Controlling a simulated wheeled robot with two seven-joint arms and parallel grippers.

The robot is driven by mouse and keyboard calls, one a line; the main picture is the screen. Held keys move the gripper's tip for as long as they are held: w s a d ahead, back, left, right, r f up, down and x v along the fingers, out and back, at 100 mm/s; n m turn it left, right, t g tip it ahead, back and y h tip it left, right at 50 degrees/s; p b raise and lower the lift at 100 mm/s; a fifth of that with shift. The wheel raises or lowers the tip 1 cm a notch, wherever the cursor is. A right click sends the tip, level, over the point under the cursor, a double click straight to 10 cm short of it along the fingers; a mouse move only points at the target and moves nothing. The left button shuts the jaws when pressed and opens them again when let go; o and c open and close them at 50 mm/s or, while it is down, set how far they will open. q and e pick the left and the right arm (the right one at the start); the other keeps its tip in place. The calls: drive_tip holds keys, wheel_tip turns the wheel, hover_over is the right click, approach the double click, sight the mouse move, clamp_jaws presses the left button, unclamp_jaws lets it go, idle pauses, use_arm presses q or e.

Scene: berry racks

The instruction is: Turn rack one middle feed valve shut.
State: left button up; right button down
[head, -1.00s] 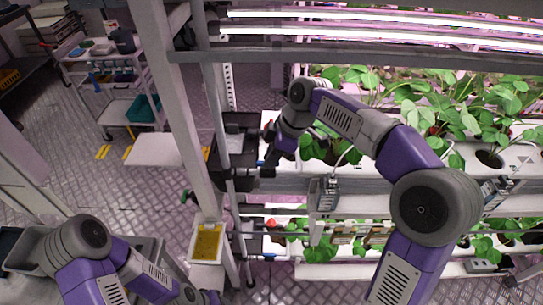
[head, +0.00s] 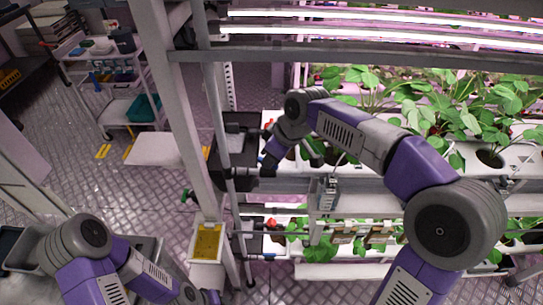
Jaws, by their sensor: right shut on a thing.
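The rack (head: 345,203) fills the right half of the head view, with a vertical feed pipe (head: 219,105) near its left end post. My right gripper (head: 240,172) reaches left across the middle tier to this pipe. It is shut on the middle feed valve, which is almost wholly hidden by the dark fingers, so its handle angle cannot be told. My left arm (head: 115,275) is low at the left, and its gripper is beyond the bottom edge.
Leafy plants (head: 440,100) grow in white troughs to the right. A yellow card (head: 207,243) in a pale holder is below the gripper. A small green part (head: 188,196) juts from the post. A cart (head: 110,75) stands at the back left, with open floor before it.

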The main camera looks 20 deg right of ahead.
drive_tip(key=m, duration=0.1)
drive_tip(key=m+h, duration=0.1)
drive_tip(key=m, duration=0.1)
drive_tip(key=m+t, duration=0.1)
drive_tip(key=m, duration=0.1)
drive_tip(key=shift+s+a+h, duration=0.1)
drive_tip(key=shift+a+h, duration=0.15)
drive_tip(key=shift+h, duration=0.15)
drive_tip(key=m, duration=0.2)
drive_tip(key=m+h, duration=0.1)
drive_tip(key=m, duration=0.1)
drive_tip(key=shift+a+m+h, duration=0.15)
drive_tip(key=shift+m+h, duration=0.15)
drive_tip(key=shift+a+m+h, duration=0.1)
drive_tip(key=shift+m+h, duration=0.4)
drive_tip(key=shift+m, duration=0.7)
drive_tip(key=c, duration=1.1)
unclamp_jaws()
drive_tip(key=p+v, duration=0.1)
drive_tip(key=v, duration=0.6)
drive_tip(key=shift+s+r, duration=0.15)
drive_tip(key=shift+r, duration=0.1)
